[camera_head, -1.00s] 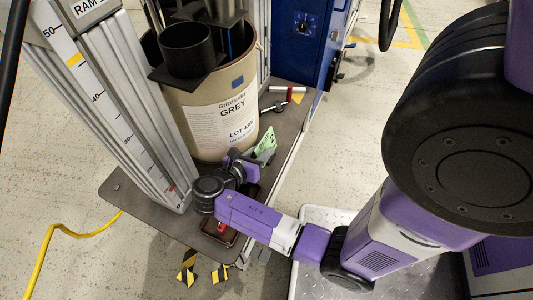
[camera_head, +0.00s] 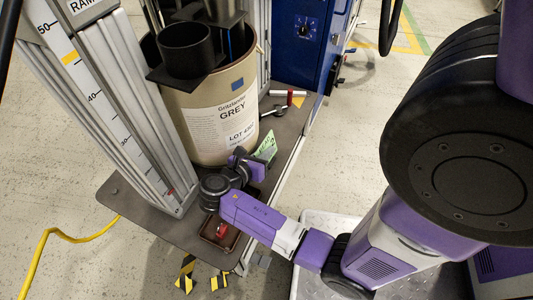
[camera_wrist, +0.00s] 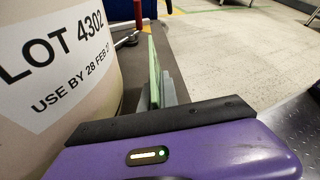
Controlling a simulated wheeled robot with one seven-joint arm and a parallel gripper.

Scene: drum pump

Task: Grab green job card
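The green job card (camera_head: 266,147) stands tilted at the drum's right foot, just beyond my gripper (camera_head: 248,163). In the wrist view the card (camera_wrist: 153,72) shows nearly edge-on as a thin green strip, with grey wedge-shaped pieces beside its lower part. My gripper's purple body with a black edge (camera_wrist: 170,150) fills the bottom of that view. It hides the card's foot.
The beige drum (camera_head: 212,120) stands close on the left. A metal column with a scale (camera_head: 115,100) rises farther left. A red item in a brown tray (camera_head: 221,232) lies under my arm.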

